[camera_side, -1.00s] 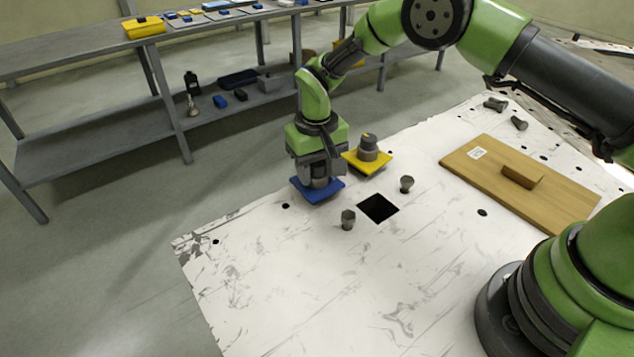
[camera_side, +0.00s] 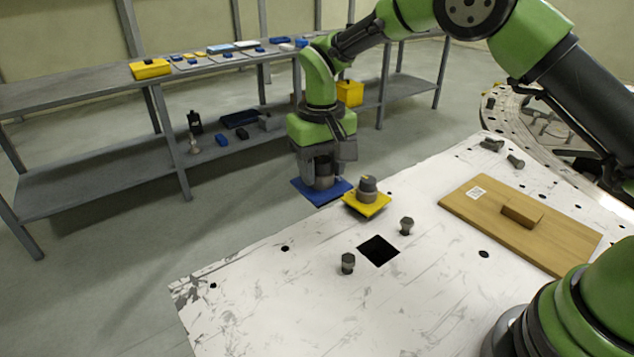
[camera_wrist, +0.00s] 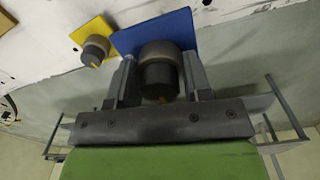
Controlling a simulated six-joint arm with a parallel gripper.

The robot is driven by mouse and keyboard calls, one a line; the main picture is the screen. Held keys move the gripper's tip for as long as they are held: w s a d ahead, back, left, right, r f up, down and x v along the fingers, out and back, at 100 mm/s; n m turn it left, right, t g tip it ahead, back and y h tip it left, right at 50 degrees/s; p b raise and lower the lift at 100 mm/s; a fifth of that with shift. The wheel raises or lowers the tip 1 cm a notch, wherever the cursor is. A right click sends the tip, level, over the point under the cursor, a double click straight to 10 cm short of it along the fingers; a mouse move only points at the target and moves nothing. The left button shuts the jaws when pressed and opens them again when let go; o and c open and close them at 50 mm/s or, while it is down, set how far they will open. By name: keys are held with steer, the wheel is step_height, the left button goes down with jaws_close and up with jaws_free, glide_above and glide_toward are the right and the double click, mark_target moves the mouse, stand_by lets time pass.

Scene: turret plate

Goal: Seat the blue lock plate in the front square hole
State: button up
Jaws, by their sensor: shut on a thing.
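My gripper (camera_side: 322,172) is shut on the round grey knob of the blue lock plate (camera_side: 318,192). The plate hangs level in the air, at the far edge of the white turret plate (camera_side: 300,310). In the wrist view the blue plate (camera_wrist: 160,28) shows behind its dark knob, between my two fingers (camera_wrist: 157,80). The front square hole (camera_side: 378,250) is dark and empty, nearer the camera and to the right of the blue plate. A yellow lock plate (camera_side: 366,205) with a grey knob sits just right of the blue plate; it also shows in the wrist view (camera_wrist: 93,36).
Two bolts, one (camera_side: 347,263) left of the hole and one (camera_side: 406,226) right of it, stand up from the surface. A wooden board with a handle (camera_side: 520,228) lies at the right. A grey shelf (camera_side: 90,95) stands behind.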

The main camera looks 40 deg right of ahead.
steer(key=s+d+f, duration=0.3)
steer(key=s+d, duration=0.3)
steer(key=s, duration=0.3)
steer(key=shift+s+f, duration=0.2)
steer(key=shift+f, duration=2.65)
steer(key=shift+f, duration=1.35)
stand_by(0.7)
steer(key=o, duration=1.5)
steer(key=shift+r, duration=3.55)
